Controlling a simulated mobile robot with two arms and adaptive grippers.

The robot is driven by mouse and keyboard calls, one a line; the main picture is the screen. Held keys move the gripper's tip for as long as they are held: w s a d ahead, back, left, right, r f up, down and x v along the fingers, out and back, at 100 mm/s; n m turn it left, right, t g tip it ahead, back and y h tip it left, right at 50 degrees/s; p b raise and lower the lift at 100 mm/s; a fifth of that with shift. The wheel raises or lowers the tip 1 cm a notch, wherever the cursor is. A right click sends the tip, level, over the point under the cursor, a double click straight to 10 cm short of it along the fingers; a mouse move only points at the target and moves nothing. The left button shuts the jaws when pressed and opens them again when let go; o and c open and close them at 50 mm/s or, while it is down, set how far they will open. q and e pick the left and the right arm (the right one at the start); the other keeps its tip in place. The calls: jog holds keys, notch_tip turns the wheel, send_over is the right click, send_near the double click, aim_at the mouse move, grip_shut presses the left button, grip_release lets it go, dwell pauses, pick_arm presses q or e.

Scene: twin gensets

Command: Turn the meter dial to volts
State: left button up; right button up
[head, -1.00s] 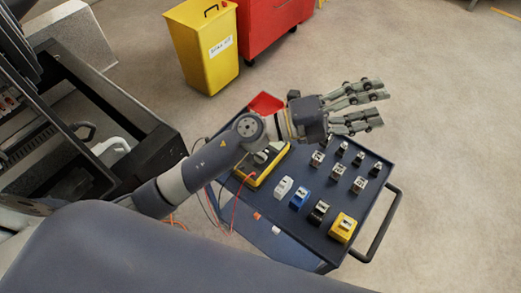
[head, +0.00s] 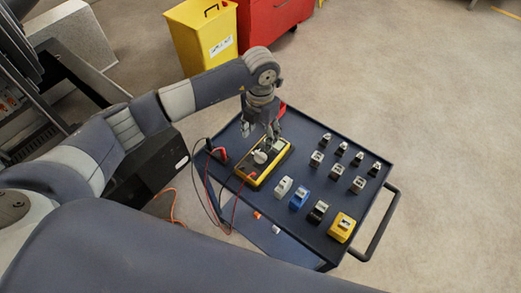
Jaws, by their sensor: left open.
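The yellow and black meter (head: 265,162) lies on the dark blue cart top, with red and black leads by its left side. Its grey dial (head: 261,157) shows near the middle of its face; its marked position is too small to read. My left gripper (head: 259,134) points down over the far end of the meter, just above or beside the dial. Its fingers are apart, with nothing visible between them. I cannot tell whether a finger touches the meter. My right gripper is not in view.
The cart (head: 313,232) carries several small blocks, including a white one (head: 283,187), a blue one (head: 299,199) and a yellow one (head: 342,227). A yellow bin (head: 203,40) and a red cabinet (head: 270,22) stand behind. Open floor lies right.

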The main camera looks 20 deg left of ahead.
aim_at(260, 154)
pick_arm(q)
notch_tip(260, 154, down, 9)
jog(key=shift+f+p, duration=0.2)
jog(key=shift+p, duration=0.95)
jog(key=c, duration=1.1)
